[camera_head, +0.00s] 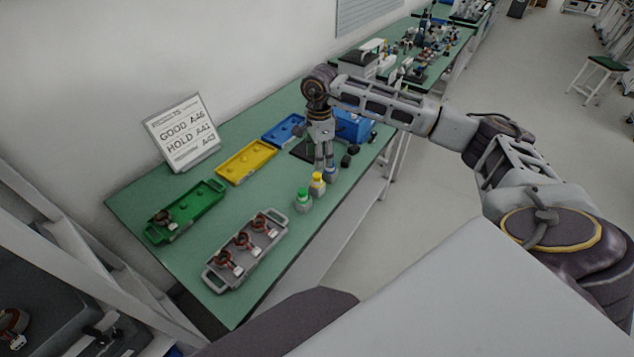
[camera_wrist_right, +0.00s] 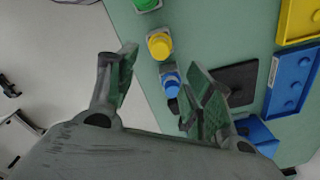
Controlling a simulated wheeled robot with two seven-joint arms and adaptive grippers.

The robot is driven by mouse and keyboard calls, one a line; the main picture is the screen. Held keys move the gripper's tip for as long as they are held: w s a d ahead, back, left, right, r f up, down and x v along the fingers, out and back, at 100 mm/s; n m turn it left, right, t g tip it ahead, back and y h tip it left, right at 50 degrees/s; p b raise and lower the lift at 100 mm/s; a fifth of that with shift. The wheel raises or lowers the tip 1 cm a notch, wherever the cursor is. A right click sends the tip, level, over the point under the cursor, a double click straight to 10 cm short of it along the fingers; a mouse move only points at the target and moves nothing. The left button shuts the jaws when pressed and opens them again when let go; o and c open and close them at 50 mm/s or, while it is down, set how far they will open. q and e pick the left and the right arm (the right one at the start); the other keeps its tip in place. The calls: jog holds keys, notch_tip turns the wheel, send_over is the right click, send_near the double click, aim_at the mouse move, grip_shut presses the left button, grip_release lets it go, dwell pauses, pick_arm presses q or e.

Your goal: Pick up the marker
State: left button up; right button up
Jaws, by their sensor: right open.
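Three small grey-bodied pieces with coloured tops, which look like the markers, stand in a row near the table's front edge. They are the green-topped one (camera_head: 303,200), the yellow-topped one (camera_head: 318,184) and the blue-topped one (camera_head: 332,173). In the right wrist view the green top (camera_wrist_right: 146,4), yellow top (camera_wrist_right: 160,45) and blue top (camera_wrist_right: 171,82) also show. My right gripper (camera_head: 325,169) points down at the blue-topped one, fingers apart and empty. In the wrist view the yellow and blue tops appear between its fingertips (camera_wrist_right: 163,64). Contact cannot be told. My left gripper is out of view.
Green (camera_head: 205,206), yellow (camera_head: 246,162) and blue (camera_head: 283,130) trays line the back. A grey tray (camera_head: 216,280) holds three copper-wound stators. A dark pad (camera_head: 301,152), small black objects (camera_head: 351,150) and a blue bin (camera_head: 355,127) are close to my right gripper.

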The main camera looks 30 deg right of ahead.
aim_at(317, 175)
notch_tip(317, 175, down, 3)
jog(key=shift+f, duration=0.15)
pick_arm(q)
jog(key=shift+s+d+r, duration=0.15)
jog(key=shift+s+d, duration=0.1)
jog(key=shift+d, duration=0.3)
pick_arm(e)
jog(key=shift+f, duration=0.4)
jog(key=shift+a+f, duration=0.1)
jog(key=f, duration=0.1)
jog(key=f+p, duration=0.1)
jog(key=f, duration=0.2)
jog(key=shift+a, duration=0.25)
jog(key=shift+f+p, duration=0.3)
jog(key=shift+f, duration=0.15)
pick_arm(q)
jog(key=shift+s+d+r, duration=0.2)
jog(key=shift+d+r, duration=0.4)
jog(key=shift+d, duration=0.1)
